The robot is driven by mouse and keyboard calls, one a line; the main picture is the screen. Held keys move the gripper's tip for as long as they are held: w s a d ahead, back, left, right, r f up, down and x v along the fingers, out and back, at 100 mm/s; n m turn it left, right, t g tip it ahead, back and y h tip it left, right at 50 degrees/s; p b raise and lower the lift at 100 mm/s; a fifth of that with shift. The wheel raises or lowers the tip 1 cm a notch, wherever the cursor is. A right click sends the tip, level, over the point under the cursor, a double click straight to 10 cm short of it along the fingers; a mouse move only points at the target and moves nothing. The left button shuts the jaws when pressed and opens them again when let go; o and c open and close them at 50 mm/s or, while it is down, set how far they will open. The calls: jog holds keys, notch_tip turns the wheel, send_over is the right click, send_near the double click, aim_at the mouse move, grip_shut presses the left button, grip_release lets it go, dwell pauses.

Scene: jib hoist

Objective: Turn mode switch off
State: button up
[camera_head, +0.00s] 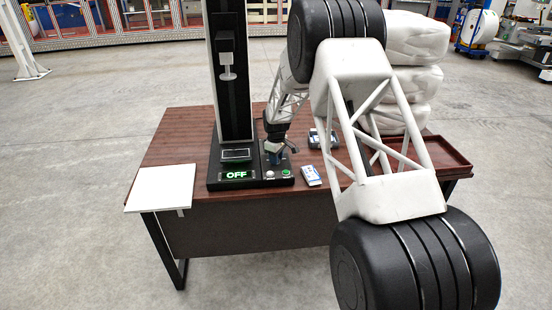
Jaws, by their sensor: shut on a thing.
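The hoist's black control base (222,183) stands on the brown table, with a tall black column rising from its left part. Its display (237,175) reads "OFF" in green letters. My gripper (274,156) points down at the right part of the base, behind the buttons. It is shut on what appears to be the mode switch. The fingers and my wrist hide the switch almost wholly, so its angle cannot be told.
A white board (161,188) lies at the table's left edge. A small white-and-blue box (311,176) and a dark device (317,138) lie right of the base. A brown tray (440,157) and stacked white sacks (416,80) are at the right. A hook block (227,66) hangs on the column.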

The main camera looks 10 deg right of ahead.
jog(key=shift+n, duration=0.8)
jog(key=o, duration=0.9)
jog(key=shift+r, duration=0.15)
jog(key=shift+r, duration=3.75)
jog(key=shift+r, duration=0.1)
